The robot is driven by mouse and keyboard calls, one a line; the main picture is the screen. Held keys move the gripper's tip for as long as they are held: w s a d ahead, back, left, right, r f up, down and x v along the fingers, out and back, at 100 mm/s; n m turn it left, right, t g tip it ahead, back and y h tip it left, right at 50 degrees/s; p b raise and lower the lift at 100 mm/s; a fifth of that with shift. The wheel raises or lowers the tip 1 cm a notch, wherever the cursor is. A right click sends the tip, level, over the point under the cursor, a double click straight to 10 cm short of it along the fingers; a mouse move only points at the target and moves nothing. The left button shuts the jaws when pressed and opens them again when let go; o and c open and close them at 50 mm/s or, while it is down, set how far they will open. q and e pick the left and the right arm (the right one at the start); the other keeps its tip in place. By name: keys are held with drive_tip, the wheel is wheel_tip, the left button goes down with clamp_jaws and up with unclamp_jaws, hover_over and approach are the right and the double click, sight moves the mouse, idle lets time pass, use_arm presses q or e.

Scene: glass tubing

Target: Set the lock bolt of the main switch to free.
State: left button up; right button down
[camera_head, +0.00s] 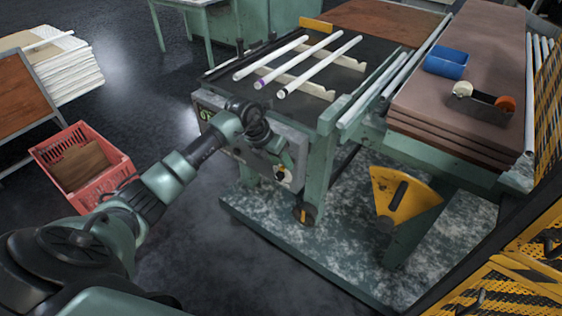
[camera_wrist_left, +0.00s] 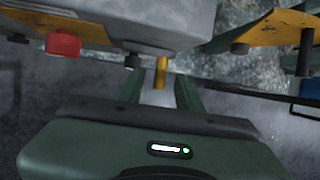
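My left gripper (camera_head: 284,166) is at the front panel of the green machine table, near the panel's lower right corner. In the left wrist view the gripper (camera_wrist_left: 158,88) has its two green fingers apart. A brass-coloured pin (camera_wrist_left: 161,70), which looks like the lock bolt, points down from the grey housing (camera_wrist_left: 150,18) between the fingertips. A gap seems to show on both sides of it, and contact is not clear. A red knob (camera_wrist_left: 63,45) is on the housing to the left. The switch's setting cannot be read. My right gripper is not in view.
Glass tubes (camera_head: 318,66) lie on the machine table (camera_head: 240,95). A yellow quadrant plate with a slot (camera_head: 402,196) is to the right. A red crate (camera_head: 115,170) stands on the floor at left. A yellow-black guard (camera_head: 545,215) borders the right side.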

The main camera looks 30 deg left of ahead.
use_arm(q)
drive_tip(key=b+v, duration=0.1)
drive_tip(key=v, duration=0.6)
drive_tip(key=shift+r, duration=0.2)
drive_tip(key=shift+f, duration=0.1)
